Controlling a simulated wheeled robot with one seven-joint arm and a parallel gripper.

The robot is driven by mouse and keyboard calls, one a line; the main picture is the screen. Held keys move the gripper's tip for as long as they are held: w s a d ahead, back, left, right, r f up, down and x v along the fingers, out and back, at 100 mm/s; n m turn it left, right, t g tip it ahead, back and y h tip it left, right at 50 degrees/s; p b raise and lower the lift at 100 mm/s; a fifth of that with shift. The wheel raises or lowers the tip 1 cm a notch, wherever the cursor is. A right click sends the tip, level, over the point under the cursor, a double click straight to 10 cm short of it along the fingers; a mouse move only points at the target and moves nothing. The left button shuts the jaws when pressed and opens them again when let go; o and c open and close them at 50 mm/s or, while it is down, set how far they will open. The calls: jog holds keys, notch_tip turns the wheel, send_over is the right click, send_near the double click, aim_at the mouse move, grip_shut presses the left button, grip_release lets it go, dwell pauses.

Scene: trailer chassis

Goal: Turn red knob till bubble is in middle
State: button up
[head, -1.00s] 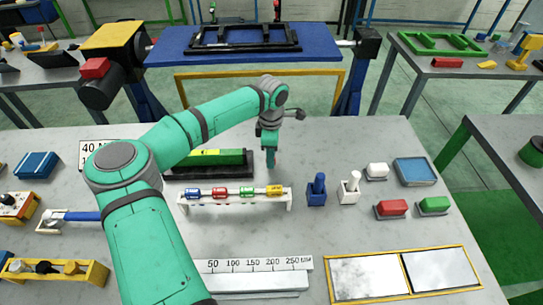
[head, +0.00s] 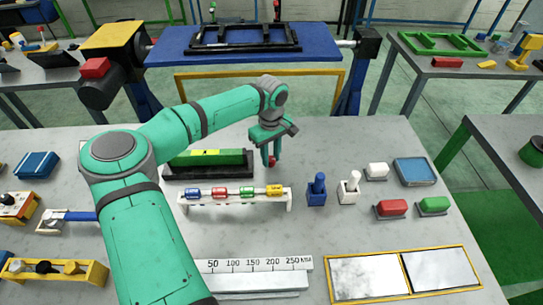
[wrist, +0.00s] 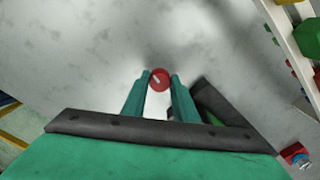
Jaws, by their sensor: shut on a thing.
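A green level (head: 232,157) lies along a black base (head: 185,176) in the middle of the grey table. A small yellow-green vial (head: 205,152) shows on its top; the bubble in it is too small to place. My gripper (head: 268,161) points down just off the right end of the level. It is shut on the red knob (wrist: 159,80), which shows between the two green fingertips in the wrist view and bears a pale mark. In the head view only a little of the knob shows between the fingers. One end of the black base (wrist: 212,98) lies right of the fingers.
A white rack (head: 236,203) with several coloured pieces stands just in front of the level. A blue holder (head: 317,195) and a white one (head: 349,190) stand to the right. A marked scale (head: 255,266) lies nearer. Bare table lies right of my gripper.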

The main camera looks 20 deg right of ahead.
aim_at(270, 159)
jog(key=shift+a+m, duration=0.1)
jog(key=shift+m, duration=0.5)
jog(key=o, duration=1.1)
jog(key=shift+c, duration=0.2)
jog(key=shift+r, duration=0.1)
notch_tip(270, 159, up, 11)
jog(key=shift+f, duration=0.2)
